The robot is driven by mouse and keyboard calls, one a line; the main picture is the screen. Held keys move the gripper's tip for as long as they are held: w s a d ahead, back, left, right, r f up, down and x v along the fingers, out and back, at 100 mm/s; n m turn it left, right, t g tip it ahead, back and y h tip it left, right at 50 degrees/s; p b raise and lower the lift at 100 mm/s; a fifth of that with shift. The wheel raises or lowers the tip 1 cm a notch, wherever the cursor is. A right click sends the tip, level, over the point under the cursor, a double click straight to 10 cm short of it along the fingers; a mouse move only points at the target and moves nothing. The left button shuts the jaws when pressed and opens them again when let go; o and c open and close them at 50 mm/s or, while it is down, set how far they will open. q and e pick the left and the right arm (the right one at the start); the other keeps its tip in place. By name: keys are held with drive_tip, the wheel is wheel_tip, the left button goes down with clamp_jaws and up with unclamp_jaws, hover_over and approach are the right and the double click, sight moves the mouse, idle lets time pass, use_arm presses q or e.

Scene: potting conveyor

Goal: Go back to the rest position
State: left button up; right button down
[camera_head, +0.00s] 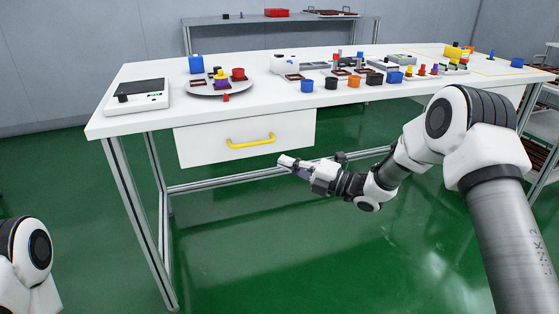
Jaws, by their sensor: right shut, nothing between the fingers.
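My right arm reaches in from the right, in front of the white table (118,108). My right gripper (284,161) is shut and empty. It hangs in the picture just below the shut drawer (195,148) with the yellow handle (250,141), apart from the handle. Only a white and black joint of my left arm shows at the lower left edge. My left gripper is out of the picture.
The tabletop holds a scale (137,100), a round grey tray (238,88), and several small coloured pots. A shelf (215,21) stands behind. Another rack shows at the right edge. Green floor (260,235) below is clear.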

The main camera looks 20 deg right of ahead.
drive_tip(key=r+p+v, duration=0.1)
drive_tip(key=v, duration=0.5)
drive_tip(key=s+a+f+m+g+h, duration=0.1)
drive_tip(key=s+a+f+m+h, duration=0.2)
drive_tip(key=f, duration=0.6)
drive_tip(key=s+a+f+m+g+h, duration=0.1)
drive_tip(key=s+a+f+m+g, duration=0.15)
drive_tip(key=s+f, duration=0.5)
drive_tip(key=s+a+f+m+g+h, duration=0.1)
drive_tip(key=s+a+f+m+h, duration=0.2)
drive_tip(key=f, duration=0.7)
drive_tip(key=s+d+f+m+g+h, duration=0.1)
drive_tip(key=s+f+m+g+h, duration=0.2)
drive_tip(key=s+f+m, duration=0.65)
drive_tip(key=s+d+m+g+h, duration=0.25)
drive_tip(key=s+m, duration=0.25)
drive_tip(key=s, duration=0.3)
drive_tip(key=s+d+m+g+h, duration=0.2)
drive_tip(key=s+d+m+g, duration=0.15)
drive_tip(key=s+m, duration=0.35)
wheel_tip(320, 180, up, 27)
drive_tip(key=p, duration=2.6)
drive_tip(key=shift+s+d+t+p, duration=0.35)
drive_tip(key=shift+s, duration=0.05)
